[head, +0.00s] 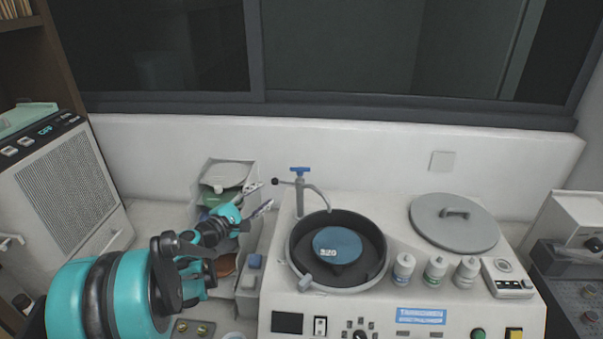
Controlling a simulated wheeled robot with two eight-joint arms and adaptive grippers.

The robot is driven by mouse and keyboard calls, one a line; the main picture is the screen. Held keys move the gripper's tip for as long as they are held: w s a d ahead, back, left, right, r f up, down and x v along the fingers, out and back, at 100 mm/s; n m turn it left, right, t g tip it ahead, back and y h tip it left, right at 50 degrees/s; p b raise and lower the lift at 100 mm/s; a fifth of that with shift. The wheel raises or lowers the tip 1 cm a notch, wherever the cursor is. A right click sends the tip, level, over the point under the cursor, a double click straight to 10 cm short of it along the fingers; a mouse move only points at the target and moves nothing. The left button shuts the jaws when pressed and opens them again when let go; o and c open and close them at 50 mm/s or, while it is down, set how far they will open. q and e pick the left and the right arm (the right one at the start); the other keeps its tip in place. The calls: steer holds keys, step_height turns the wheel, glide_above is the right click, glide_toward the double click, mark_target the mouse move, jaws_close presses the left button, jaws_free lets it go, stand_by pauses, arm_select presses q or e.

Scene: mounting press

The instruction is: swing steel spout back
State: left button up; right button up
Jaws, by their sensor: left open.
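The steel spout (314,190) rises on a post behind the round black bowl (295,248) of the grinding machine. It has a blue tap handle on top and a dark knob (275,181) on a short lever pointing left. The spout's curved end hangs over the back edge of the bowl. A blue disc (337,244) marked 320 lies in the bowl. My left gripper (266,196) is open, its two fingers spread and pointing right, left of the spout post and just below the knob. I see no contact. My right gripper is not in view.
A grey lid (454,223) lies on the machine's right side. Several small bottles (436,270) and a small control box (507,278) stand in front of it. A white wall is close behind.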

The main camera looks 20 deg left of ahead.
mark_target(275, 182)
arm_select(q)
steer(key=shift+n, duration=0.3)
steer(key=x, duration=0.5)
steer(key=a+b+x, duration=0.1)
steer(key=x, duration=0.2)
steer(key=shift+w+r, duration=0.1)
steer(key=shift+r, duration=0.25)
jaws_close()
